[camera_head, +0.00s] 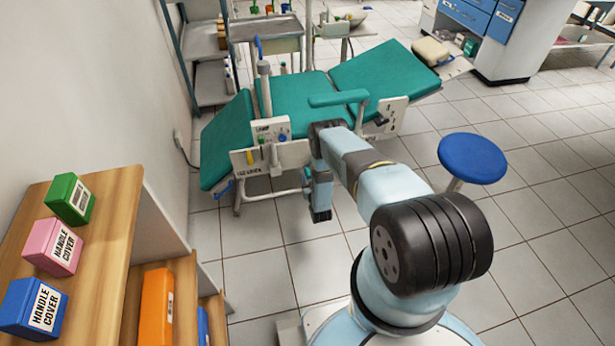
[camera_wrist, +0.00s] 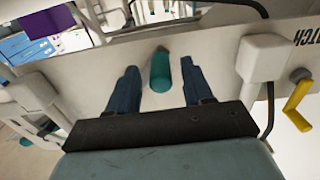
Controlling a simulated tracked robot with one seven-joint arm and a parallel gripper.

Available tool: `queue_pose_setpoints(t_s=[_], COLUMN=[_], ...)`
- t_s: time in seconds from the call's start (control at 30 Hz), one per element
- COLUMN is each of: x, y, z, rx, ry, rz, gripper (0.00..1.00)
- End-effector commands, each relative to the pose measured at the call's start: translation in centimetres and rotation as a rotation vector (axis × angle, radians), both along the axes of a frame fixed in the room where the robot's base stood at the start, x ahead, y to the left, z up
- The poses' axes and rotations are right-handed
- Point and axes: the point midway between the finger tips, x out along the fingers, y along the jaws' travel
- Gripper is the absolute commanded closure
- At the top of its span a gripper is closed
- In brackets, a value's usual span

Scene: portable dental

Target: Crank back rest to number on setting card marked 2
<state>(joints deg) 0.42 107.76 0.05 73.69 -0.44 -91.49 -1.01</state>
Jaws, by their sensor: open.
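The dental chair has a green back rest (camera_head: 385,68) tilted up at the right in the head view. A white panel with a dial and dark lever (camera_head: 392,116) is at its side; I cannot read its numbers. My gripper (camera_head: 321,214) points down in front of the chair. In the wrist view my gripper (camera_wrist: 160,88) is open, and a teal rounded handle (camera_wrist: 160,72) shows between its fingers; I cannot tell how far it is in depth. A yellow crank handle (camera_wrist: 298,101) is at the right edge. No setting card marked 2 can be made out.
A blue stool (camera_head: 472,158) stands to the right of my arm. A wooden shelf (camera_head: 100,230) at the left bears green, pink and blue handle cover boxes. A metal cart (camera_head: 267,28) stands behind the chair. The tiled floor between the shelf and chair is clear.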

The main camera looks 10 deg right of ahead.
Motion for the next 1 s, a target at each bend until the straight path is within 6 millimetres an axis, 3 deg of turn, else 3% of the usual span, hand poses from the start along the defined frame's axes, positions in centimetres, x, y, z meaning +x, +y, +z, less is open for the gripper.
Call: queue_pose_setpoints(t_s=[0.2, 0.5, 1.0], x=[1.33, 1.44, 1.43], y=[0.01, 0.03, 0.07], z=[-0.01, -0.01, 0.00], rx=[0.000, 0.000, 0.000], ry=[0.001, 0.001, 0.001], rz=[0.000, 0.000, 0.001], gripper=[0.49, 0.50, 0.98])
